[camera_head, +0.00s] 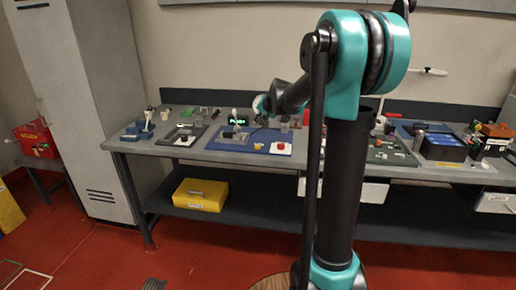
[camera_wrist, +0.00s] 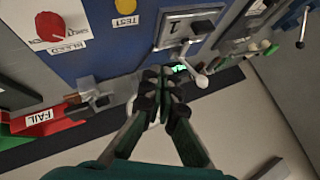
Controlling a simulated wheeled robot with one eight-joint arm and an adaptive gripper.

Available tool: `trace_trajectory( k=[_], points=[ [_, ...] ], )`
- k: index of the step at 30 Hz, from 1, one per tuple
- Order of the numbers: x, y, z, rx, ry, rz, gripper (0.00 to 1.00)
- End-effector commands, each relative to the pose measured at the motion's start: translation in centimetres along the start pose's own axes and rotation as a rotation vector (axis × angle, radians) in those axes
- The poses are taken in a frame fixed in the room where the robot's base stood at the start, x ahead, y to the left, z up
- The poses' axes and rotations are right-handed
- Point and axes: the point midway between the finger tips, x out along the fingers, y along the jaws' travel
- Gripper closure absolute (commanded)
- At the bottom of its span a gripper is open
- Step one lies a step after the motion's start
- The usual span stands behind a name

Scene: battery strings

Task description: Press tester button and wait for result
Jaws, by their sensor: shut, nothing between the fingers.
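The yellow button (camera_wrist: 125,7) sits at the top of the wrist view, on a blue board (camera_wrist: 105,45), beside a label reading TEST. It also shows in the head view (camera_head: 258,146) on the front of the blue board (camera_head: 225,146). The display (camera_head: 238,120) with green lettering stands at the back of the board; its text is too small to read surely. In the wrist view a bit of green glow (camera_wrist: 180,69) shows beside my fingertips. My gripper (camera_wrist: 163,82) is shut and empty, apart from the yellow button. In the head view its fingertips cannot be made out.
A red knob (camera_wrist: 50,25) on a white plate stands beside the yellow button, with a label. A grey fixture (camera_wrist: 188,27) and a white-knobbed lever (camera_wrist: 201,81) are close to my fingers. A red FAIL bin (camera_wrist: 30,120) is at the left. Other benchtop stations flank the board.

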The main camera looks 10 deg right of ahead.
Motion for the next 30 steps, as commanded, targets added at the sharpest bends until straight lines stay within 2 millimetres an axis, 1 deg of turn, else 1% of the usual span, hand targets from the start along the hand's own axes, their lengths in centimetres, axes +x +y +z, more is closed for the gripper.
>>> trace_trajectory(
  k=[7, 21, 24, 30],
  points=[
    [0.8, 0.6, 0.6, -0.001, 0.0, 0.0, 1.0],
    [4.8, 3.5, 3.5, -0.001, 0.0, 0.0, 1.0],
    [5.5, 4.0, 4.0, -0.001, 0.0, 0.0, 1.0],
    [6.0, 4.4, 4.5, -0.001, 0.0, 0.0, 1.0]
  ],
)
